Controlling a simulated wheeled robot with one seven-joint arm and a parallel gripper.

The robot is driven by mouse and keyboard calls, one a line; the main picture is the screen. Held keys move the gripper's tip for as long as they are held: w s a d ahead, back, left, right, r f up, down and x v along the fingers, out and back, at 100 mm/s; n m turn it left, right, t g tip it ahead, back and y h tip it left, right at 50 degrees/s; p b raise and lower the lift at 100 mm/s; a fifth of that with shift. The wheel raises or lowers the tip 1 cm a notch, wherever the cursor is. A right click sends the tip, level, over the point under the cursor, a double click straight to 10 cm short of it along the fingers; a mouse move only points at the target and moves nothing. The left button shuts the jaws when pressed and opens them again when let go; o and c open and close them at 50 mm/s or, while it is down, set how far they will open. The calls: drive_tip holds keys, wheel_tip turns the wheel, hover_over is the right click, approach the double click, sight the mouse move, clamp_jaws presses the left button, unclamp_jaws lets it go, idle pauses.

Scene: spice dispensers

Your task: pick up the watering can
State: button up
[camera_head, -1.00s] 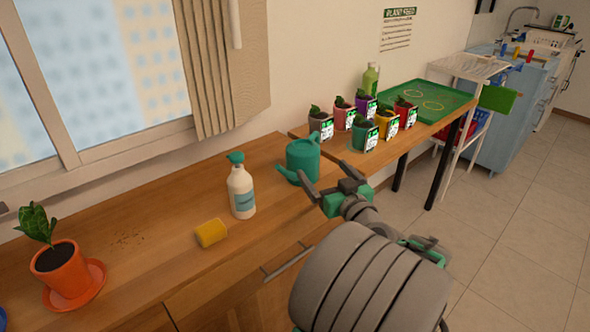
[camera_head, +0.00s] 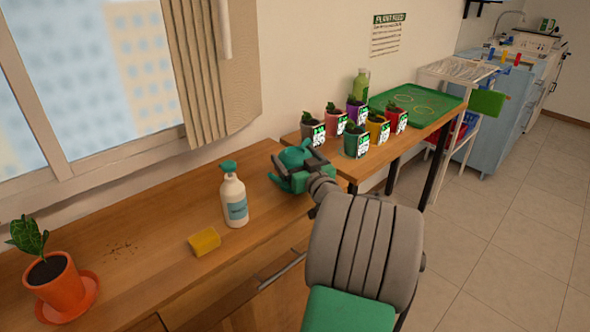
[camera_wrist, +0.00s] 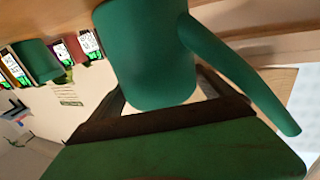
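The green watering can (camera_head: 292,155) stands on the wooden counter near its right end, partly hidden by my gripper. It fills the top middle of the wrist view (camera_wrist: 145,55), with a long tapering part (camera_wrist: 235,72) slanting down to the right. My gripper (camera_head: 293,164) is at the can, its fingers on either side of the body. In the wrist view a light gap shows between the can and the right finger, so the gripper looks open around it. Finger contact on the far side is hidden.
A white spray bottle (camera_head: 234,199) and a yellow sponge (camera_head: 204,241) stand left of the can. An orange potted plant (camera_head: 57,287) is at the far left. Several small pots, including a green one (camera_head: 356,143), and a green tray (camera_head: 437,104) are on the side table.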

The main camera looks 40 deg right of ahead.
drive_tip(key=c, duration=1.6)
drive_tip(key=shift+r, duration=0.1)
drive_tip(key=shift+c, duration=0.5)
